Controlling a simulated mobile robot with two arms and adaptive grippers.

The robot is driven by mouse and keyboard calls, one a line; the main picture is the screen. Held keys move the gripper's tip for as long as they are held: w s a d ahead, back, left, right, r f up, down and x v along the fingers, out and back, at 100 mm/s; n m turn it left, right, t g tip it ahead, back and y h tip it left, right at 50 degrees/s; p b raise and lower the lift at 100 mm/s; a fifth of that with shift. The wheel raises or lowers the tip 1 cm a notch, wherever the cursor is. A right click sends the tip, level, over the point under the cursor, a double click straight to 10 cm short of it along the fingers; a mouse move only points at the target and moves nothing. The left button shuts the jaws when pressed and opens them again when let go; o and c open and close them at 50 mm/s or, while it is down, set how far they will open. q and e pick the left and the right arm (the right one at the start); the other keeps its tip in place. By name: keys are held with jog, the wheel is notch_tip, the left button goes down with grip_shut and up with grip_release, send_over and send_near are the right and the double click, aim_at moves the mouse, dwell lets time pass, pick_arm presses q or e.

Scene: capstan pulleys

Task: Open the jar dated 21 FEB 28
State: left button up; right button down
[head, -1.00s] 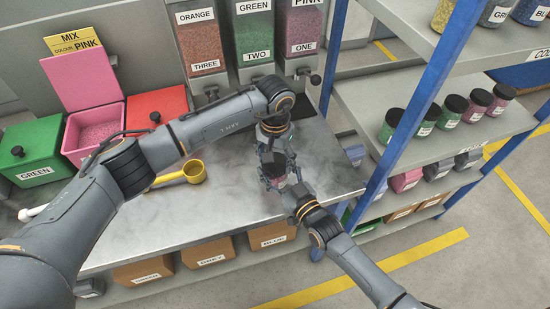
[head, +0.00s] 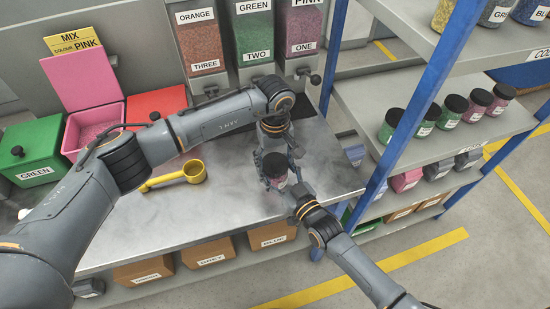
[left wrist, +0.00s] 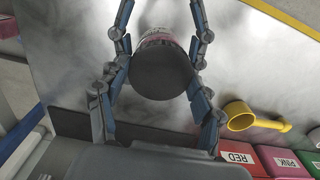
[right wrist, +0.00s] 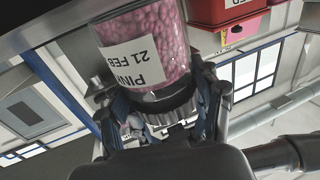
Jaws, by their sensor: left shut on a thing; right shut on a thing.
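The jar (right wrist: 150,45) holds pink beads and has a white label (right wrist: 135,65) reading PINK and 21 FEB in the right wrist view; the rest of the date is cut off. Its round black lid (left wrist: 162,70) shows in the left wrist view and is on the jar. My left gripper (head: 270,174) comes from above with its fingers shut at both sides of the lid. My right gripper (head: 287,187) comes from the front right and is shut on the jar; its exact contact is partly hidden. In the head view the jar (head: 279,183) is between both grippers.
A yellow scoop (head: 194,172) lies on the grey worktable (head: 235,205), left of the jar. Green (head: 35,152), pink (head: 92,125) and red (head: 160,106) bins stand behind it. Dispensers (head: 255,35) stand at the back. A blue-posted shelf (head: 450,90) with jars stands close on the right.

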pick_arm(q)
jog(key=shift+a, duration=0.1)
dwell(0.7)
jog(key=o, duration=1.3)
jog(key=shift+c, duration=0.2)
jog(key=shift+r, duration=0.1)
